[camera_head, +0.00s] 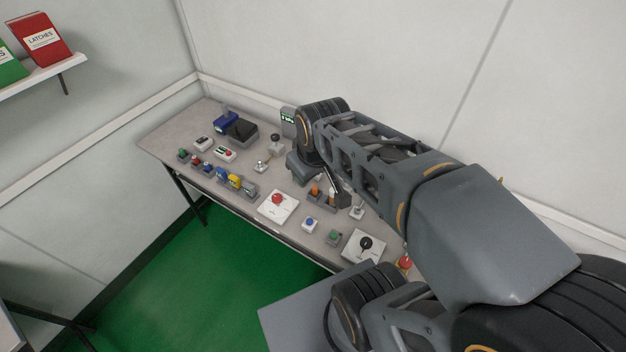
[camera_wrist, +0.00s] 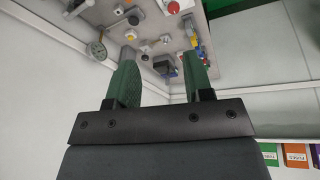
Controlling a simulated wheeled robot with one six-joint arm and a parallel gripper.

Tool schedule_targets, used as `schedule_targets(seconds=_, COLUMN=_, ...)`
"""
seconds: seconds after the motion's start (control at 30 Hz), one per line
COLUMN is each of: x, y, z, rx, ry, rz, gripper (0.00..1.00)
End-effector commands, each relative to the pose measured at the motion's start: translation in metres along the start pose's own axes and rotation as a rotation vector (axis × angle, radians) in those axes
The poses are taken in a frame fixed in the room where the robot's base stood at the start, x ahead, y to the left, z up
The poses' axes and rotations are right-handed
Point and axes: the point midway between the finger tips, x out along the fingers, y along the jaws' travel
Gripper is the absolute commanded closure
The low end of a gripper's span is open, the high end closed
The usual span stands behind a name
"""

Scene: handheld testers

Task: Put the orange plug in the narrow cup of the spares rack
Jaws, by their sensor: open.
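An orange plug (camera_head: 315,190) stands in a small grey rack (camera_head: 322,201) in the middle of the bench, partly behind my arm in the head view. I cannot read which rack is the spares rack, and no narrow cup can be made out. My gripper (camera_wrist: 159,58) is open, with two green fingers apart and nothing between them. It is above the bench; its fingertips are hard to make out in the head view.
A grey rack holds blue and yellow pieces (camera_head: 235,181); another holds green, red and blue ones (camera_head: 196,162). A red button box (camera_head: 278,205), a blue-and-black tester (camera_head: 238,128), and several switches crowd the bench. Walls close off the back and left. Binders (camera_head: 40,38) sit on a shelf.

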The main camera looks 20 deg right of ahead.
Motion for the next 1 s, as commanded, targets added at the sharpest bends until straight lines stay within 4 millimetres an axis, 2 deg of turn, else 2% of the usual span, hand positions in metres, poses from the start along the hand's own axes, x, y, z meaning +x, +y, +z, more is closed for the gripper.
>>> schedule_targets(seconds=0.1, x=-0.011, y=-0.010, z=0.016, rx=0.149, ry=0.036, rz=0.001, gripper=0.53)
schedule_targets(seconds=0.3, x=-0.017, y=-0.017, z=0.027, rx=0.273, ry=0.059, rz=-0.002, gripper=0.53)
schedule_targets(seconds=1.0, x=-0.017, y=-0.017, z=0.028, rx=0.284, ry=0.060, rz=-0.002, gripper=0.53)
